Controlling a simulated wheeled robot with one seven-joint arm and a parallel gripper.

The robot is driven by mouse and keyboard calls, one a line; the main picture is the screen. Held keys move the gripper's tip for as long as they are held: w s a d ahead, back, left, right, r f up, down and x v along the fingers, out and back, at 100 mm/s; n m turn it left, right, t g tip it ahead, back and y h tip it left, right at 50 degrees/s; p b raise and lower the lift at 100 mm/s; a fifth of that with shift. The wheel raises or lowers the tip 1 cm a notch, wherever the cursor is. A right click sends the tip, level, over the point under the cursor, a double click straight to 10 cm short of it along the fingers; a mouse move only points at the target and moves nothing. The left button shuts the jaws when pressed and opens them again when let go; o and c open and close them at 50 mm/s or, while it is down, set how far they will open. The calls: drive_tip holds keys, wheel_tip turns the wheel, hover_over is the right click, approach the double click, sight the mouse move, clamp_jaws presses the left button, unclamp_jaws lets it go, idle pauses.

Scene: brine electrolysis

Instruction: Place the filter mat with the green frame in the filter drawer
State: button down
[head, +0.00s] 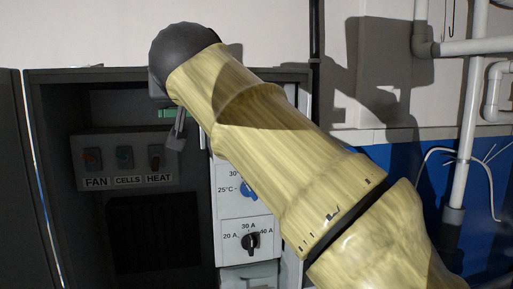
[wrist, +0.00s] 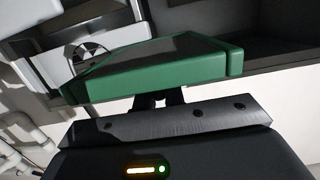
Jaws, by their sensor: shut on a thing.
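The filter mat with the green frame (wrist: 150,72) fills the middle of the wrist view, with a dark face inside its frame. My gripper (wrist: 168,100) is shut on its near edge. In the head view only a small green strip of the mat (head: 172,114) shows beside my gripper (head: 178,132), in front of the upper part of the open cabinet; my arm hides much of the area. I cannot pick out the filter drawer with certainty in either view.
The dark cabinet (head: 45,150) holds a switch panel (head: 125,172) marked FAN, CELLS and HEAT. A white panel with dials (head: 233,205) stands to its right. White pipes (head: 471,120) run down the wall at the right.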

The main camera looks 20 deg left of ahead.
drive_tip(key=shift+s+r, duration=0.1)
drive_tip(key=shift+s, duration=0.2)
drive_tip(key=w+d+f, duration=0.1)
drive_tip(key=w+d, duration=0.1)
drive_tip(key=w, duration=0.1)
drive_tip(key=w+d+f+p, duration=0.1)
drive_tip(key=w+d+f, duration=0.1)
drive_tip(key=w+d+f+p, duration=0.1)
drive_tip(key=w+d+f, duration=0.1)
drive_tip(key=w, duration=0.1)
drive_tip(key=shift+w+d+f, duration=0.25)
drive_tip(key=shift+w+d, duration=0.05)
drive_tip(key=shift+d, duration=0.1)
drive_tip(key=shift+f, duration=0.1)
drive_tip(key=shift+w+d+f+p, duration=0.9)
drive_tip(key=shift+w+d, duration=0.05)
drive_tip(key=shift+w, duration=0.2)
drive_tip(key=shift+w+d+f, duration=0.1)
drive_tip(key=shift+f, duration=0.15)
